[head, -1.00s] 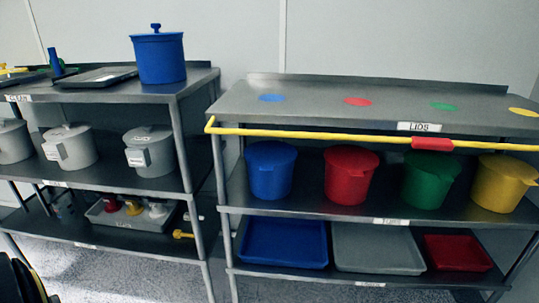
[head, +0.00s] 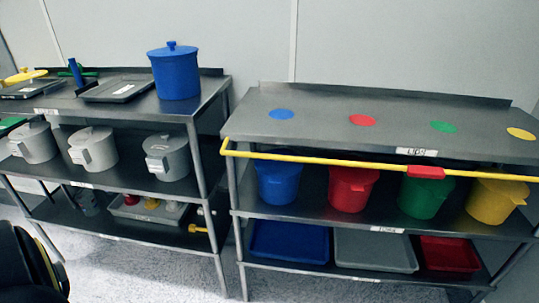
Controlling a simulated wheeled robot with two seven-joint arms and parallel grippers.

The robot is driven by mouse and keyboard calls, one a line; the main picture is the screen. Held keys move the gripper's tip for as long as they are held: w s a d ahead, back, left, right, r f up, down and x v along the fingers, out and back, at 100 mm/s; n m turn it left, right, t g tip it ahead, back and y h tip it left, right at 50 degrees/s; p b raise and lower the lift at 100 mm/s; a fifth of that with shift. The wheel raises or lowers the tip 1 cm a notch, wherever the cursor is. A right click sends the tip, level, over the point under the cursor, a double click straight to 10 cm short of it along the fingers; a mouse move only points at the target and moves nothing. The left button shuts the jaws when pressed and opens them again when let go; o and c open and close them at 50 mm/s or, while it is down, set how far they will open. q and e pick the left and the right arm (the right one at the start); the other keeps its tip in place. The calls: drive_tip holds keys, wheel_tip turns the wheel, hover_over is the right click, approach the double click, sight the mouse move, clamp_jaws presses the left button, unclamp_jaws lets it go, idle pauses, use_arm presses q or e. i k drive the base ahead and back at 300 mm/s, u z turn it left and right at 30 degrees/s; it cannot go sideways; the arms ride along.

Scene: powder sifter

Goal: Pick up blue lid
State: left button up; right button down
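A blue lid with a round knob (head: 172,47) sits on top of a blue pot (head: 175,78). The pot stands upright at the right end of the top shelf of the left rack. Neither of my grippers is in view.
The right rack's top (head: 390,103) also bears red, green and yellow discs and is otherwise bare. A yellow bar (head: 300,157) with a red sleeve (head: 426,172) crosses its front. Coloured buckets and trays fill the shelves below. Black trays (head: 118,89) lie left of the blue pot.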

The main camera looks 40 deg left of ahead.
sight(277, 170)
drive_tip(key=u, duration=0.05)
drive_tip(key=i, duration=1.45)
drive_tip(key=u, duration=2.6)
